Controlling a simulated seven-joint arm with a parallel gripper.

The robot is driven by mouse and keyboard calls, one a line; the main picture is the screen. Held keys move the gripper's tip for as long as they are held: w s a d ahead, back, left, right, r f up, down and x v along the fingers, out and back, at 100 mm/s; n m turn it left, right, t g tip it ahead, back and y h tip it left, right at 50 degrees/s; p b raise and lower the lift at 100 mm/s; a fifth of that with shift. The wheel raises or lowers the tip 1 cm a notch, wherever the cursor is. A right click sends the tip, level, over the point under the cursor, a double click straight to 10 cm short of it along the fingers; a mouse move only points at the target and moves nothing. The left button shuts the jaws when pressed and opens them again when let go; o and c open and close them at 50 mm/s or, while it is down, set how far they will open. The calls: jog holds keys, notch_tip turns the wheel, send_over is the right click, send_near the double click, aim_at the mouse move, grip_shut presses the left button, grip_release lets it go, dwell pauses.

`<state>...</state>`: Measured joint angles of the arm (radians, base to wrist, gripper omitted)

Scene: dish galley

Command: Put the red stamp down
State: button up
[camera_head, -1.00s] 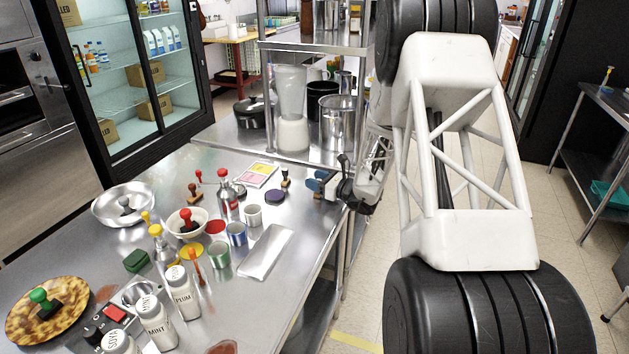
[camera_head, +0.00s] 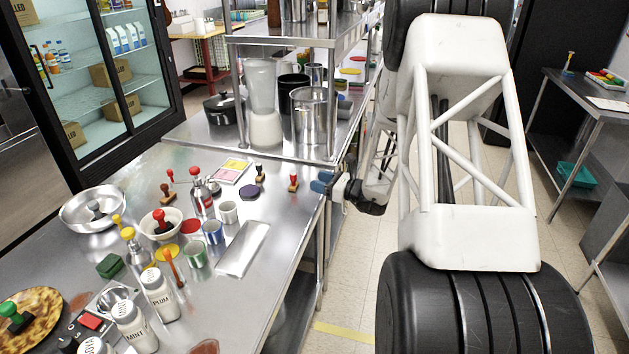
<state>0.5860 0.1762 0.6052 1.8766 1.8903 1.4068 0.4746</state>
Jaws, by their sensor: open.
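A red stamp (camera_head: 293,182) with a red handle stands upright on the steel table (camera_head: 290,215), near its right edge. My gripper (camera_head: 321,181), with blue fingertips, is just to the right of it at the table edge. The gripper is open, and a small gap shows between it and the stamp. Other red-handled stamps are further left: one in a white bowl (camera_head: 146,225) and one with a brown base (camera_head: 165,191).
A dark-handled stamp (camera_head: 259,173) and a purple pad (camera_head: 250,191) are left of the red stamp. A metal tray (camera_head: 243,248), cups and bottles crowd the front left. A shelf post (camera_head: 332,105) rises behind. Bare tabletop lies right of the tray.

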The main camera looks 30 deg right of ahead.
jog(key=shift+s, duration=0.1)
dwell(0.6)
jog(key=s+a+r+n+g, duration=0.6)
jog(key=s+a+r+n, duration=0.15)
jog(key=a, duration=0.45)
jog(key=s+a+r+n+g, duration=0.65)
jog(key=s+a, duration=0.25)
jog(key=a, duration=0.2)
jog(key=s+a+r+n+h, duration=0.1)
jog(key=s+r+n+h, duration=0.2)
jog(key=s, duration=0.8)
jog(key=s+a+r+n+h, duration=0.2)
jog(key=s+n+h, duration=0.5)
jog(key=s+n, duration=0.4)
jog(key=shift+s+r+n+h, duration=0.4)
jog(key=shift+s+r, duration=0.4)
jog(key=shift+r, duration=0.05)
jog(key=shift+t, duration=0.25)
